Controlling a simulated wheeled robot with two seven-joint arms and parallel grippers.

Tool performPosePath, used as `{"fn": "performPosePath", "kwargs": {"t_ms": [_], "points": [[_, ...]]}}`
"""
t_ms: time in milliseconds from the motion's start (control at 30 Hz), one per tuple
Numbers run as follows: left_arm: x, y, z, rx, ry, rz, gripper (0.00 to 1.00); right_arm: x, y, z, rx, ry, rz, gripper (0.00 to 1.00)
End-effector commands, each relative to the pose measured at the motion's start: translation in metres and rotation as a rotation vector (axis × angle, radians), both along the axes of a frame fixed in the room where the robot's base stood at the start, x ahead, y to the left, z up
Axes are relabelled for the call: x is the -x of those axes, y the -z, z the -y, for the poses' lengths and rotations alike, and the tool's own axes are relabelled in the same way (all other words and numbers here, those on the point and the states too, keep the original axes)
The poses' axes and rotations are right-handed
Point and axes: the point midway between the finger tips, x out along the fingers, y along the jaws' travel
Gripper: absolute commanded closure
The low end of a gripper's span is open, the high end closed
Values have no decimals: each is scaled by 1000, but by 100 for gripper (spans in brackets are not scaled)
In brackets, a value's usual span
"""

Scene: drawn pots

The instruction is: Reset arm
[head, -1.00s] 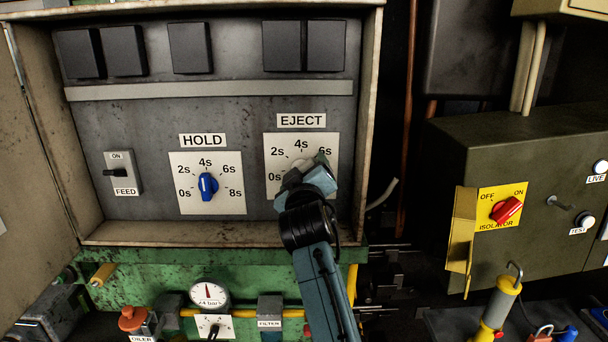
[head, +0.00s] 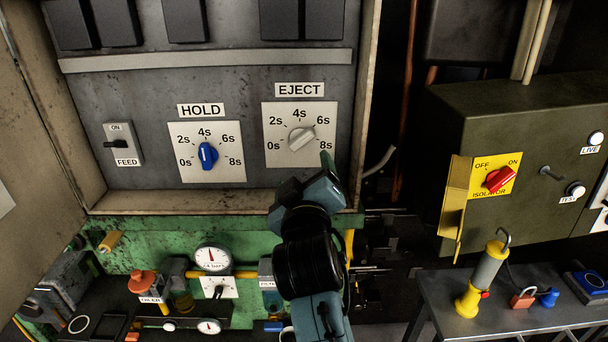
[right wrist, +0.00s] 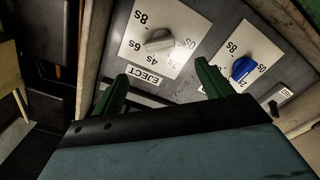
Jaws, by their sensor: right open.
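My right gripper (head: 322,180) is below the EJECT dial at the front of the open cabinet, apart from the dial. In the right wrist view its two green fingers (right wrist: 160,88) are spread with nothing between them. The grey EJECT knob (head: 301,139) is uncovered and its pointer slants toward the upper right; it also shows in the right wrist view (right wrist: 158,41). The blue HOLD knob (head: 208,155) points close to 4s; it shows at the right in the right wrist view (right wrist: 243,68). My left gripper is not in view.
The cabinet's lower lip (head: 220,201) and right side wall (head: 364,90) stand close to my right arm. A pressure gauge (head: 212,257) is below. At the right are a red isolator switch (head: 500,179) and a grey bench (head: 500,318) with a yellow-grey tool (head: 483,278).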

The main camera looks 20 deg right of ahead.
Motion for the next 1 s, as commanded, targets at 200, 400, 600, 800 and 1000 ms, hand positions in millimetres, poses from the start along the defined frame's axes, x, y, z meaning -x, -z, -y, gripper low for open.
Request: {"fn": "performPosePath", "kwargs": {"t_ms": [200,400,600,800,1000], "points": [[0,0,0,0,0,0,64,2,0,0,0,1,1,22],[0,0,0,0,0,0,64,1,0,0,0,1,1,22],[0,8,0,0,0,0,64,-7,37,-11,5,-37,-49,22],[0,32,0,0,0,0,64,-20,172,-42,-18,-159,-225,22],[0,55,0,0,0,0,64,0,325,-60,-83,-254,-431,22]]}}
